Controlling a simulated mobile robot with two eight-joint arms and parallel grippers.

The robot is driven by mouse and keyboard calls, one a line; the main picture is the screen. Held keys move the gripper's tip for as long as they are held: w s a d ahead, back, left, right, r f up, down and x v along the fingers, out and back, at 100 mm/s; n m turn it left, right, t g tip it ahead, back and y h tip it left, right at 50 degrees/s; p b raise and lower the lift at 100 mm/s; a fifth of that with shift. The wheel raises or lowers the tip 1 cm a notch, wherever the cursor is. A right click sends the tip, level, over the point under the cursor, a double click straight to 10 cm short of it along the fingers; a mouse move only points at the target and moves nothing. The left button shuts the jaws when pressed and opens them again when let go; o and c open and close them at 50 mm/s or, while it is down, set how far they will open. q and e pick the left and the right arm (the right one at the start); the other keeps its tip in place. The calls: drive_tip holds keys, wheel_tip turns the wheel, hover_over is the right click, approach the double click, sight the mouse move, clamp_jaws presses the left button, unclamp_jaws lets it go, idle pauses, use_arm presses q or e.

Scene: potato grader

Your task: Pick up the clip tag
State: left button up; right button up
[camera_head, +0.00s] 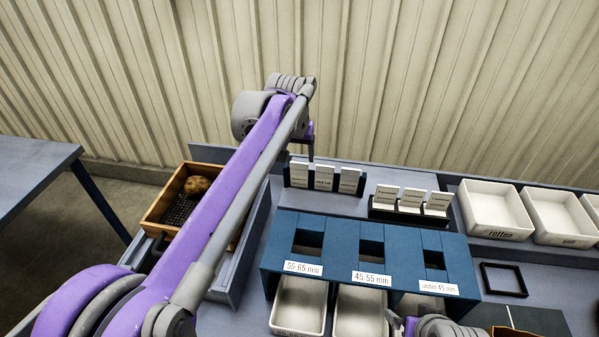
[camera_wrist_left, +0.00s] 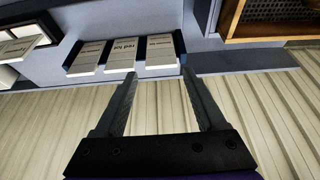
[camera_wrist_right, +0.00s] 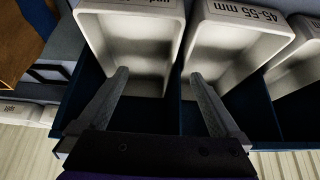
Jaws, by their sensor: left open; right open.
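White tags stand in two dark holders on the back ledge. The left holder carries three, including the middle tag (camera_head: 323,179); this tag also shows in the left wrist view (camera_wrist_left: 119,57), with partly readable print. The right holder carries three more, including its middle tag (camera_head: 411,200). I cannot tell which is the clip tag. My left gripper (camera_head: 308,148) is open and empty, near the left holder; in the left wrist view its fingertips (camera_wrist_left: 158,72) are by the right-hand tag (camera_wrist_left: 160,52). My right gripper (camera_wrist_right: 158,73) is open and empty over the white bins.
A blue grader frame (camera_head: 340,228) has size-labelled openings above white bins (camera_head: 300,305). White trays (camera_head: 495,208) line the right back. A wooden crate (camera_head: 160,207) with a potato (camera_head: 197,185) stands left. A corrugated wall (camera_head: 400,80) rises behind the ledge.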

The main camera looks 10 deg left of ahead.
sight(299, 163)
use_arm(q)
drive_tip(key=x, duration=0.5)
drive_tip(key=shift+w+a+f, duration=0.1)
drive_tip(key=shift+w+f, duration=0.2)
drive_tip(key=shift+w, duration=0.05)
drive_tip(key=shift+r, duration=0.1)
clamp_jaws()
